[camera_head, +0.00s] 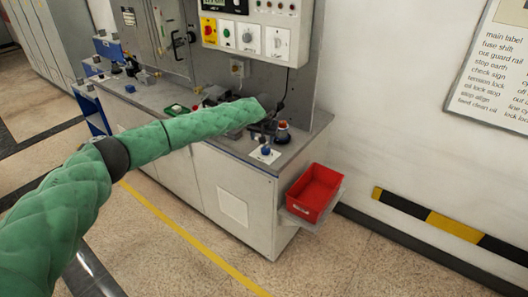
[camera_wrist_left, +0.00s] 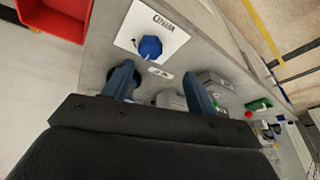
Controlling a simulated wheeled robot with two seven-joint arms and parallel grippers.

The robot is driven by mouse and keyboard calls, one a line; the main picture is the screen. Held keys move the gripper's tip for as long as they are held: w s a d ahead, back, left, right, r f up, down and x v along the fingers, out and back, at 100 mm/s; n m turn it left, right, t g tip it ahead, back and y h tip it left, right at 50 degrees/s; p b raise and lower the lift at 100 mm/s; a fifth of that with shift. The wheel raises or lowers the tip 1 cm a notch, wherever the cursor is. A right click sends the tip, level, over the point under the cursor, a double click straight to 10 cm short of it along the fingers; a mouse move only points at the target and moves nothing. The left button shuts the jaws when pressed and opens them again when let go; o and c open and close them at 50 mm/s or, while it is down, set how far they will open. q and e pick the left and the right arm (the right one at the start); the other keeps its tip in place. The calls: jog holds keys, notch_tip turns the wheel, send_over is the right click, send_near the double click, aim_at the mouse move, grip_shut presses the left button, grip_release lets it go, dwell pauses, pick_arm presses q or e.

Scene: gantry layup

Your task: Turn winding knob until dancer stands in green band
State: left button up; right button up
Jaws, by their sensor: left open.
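A blue knob (camera_wrist_left: 150,47) stands on a white lettered plate (camera_wrist_left: 128,38) on the grey bench top. It also shows in the head view as a small blue knob (camera_head: 266,149) near the bench's front right corner. My left gripper (camera_wrist_left: 158,74) is open, with its two dark blue-grey fingers apart and nothing seen between them. In the wrist view the fingertips lie just below the knob; I cannot tell the height gap. In the head view my green-sleeved left arm reaches over the bench and hides part of it. I cannot make out the dancer or a green band. My right gripper is not in view.
A red bin (camera_head: 313,192) hangs at the bench's right end. A control panel (camera_head: 250,35) with several buttons and knobs is mounted above the bench (camera_head: 232,165). Small devices, one with a green top (camera_wrist_left: 258,105), stand along the bench. The floor in front is clear.

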aim_at(265, 148)
pick_arm(q)
jog(key=w+f+p, duration=0.1)
jog(key=f, duration=0.1)
jog(key=w+d+f+n, duration=0.1)
jog(key=f, duration=0.2)
jog(key=w+f+n+p, duration=0.1)
jog(key=f, duration=0.1)
jog(key=shift+w+d+f+h+p, duration=0.15)
jog(key=shift+f+h+p, duration=0.15)
jog(key=shift+f+p, duration=0.05)
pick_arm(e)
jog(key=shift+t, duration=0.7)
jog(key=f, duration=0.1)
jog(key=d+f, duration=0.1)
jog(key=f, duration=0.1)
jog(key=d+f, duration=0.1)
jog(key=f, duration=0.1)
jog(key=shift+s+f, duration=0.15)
pick_arm(q)
jog(key=c, duration=1)
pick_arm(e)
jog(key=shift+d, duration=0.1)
